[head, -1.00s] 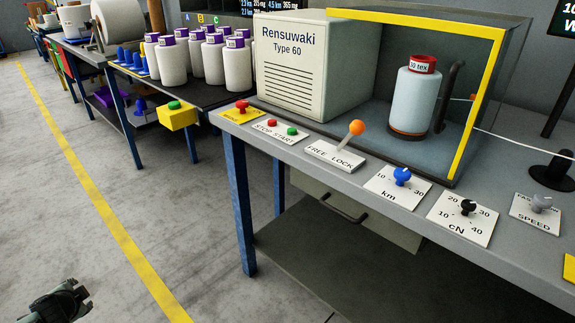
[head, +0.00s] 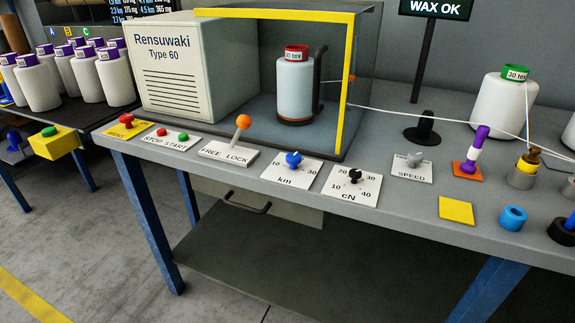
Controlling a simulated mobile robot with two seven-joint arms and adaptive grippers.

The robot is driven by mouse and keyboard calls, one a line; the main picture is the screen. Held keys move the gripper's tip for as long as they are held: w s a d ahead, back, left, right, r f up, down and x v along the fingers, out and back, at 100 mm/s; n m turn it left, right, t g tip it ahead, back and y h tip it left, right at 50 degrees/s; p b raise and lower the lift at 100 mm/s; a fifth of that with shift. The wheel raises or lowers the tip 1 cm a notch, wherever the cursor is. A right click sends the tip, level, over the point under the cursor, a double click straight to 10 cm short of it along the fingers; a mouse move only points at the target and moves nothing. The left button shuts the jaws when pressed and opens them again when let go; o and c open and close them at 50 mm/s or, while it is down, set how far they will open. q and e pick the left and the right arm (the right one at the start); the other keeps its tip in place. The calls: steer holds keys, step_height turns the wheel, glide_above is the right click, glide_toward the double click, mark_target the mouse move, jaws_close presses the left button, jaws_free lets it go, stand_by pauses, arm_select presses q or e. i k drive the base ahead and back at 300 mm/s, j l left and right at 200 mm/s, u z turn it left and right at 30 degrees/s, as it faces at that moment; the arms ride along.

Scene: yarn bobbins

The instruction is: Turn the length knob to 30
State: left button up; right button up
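The length knob (head: 293,160) is blue and stands on a white plate (head: 290,178) marked "km" at the front of the bench. The plate shows 10 at the left and 30 at the right. The knob covers the upper middle of the scale, and its exact pointing is too small to tell. Neither of my grippers is in the head view now.
The orange-tipped lever (head: 243,122) on the FREE/LOCK plate stands left of the km plate. The black cN knob (head: 354,176) is close on the right. Behind is the yellow-edged enclosure (head: 345,90) with a bobbin (head: 295,90) inside. Floor in front is clear.

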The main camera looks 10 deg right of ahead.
mark_target(293, 159)
steer(key=k+l, duration=0.8)
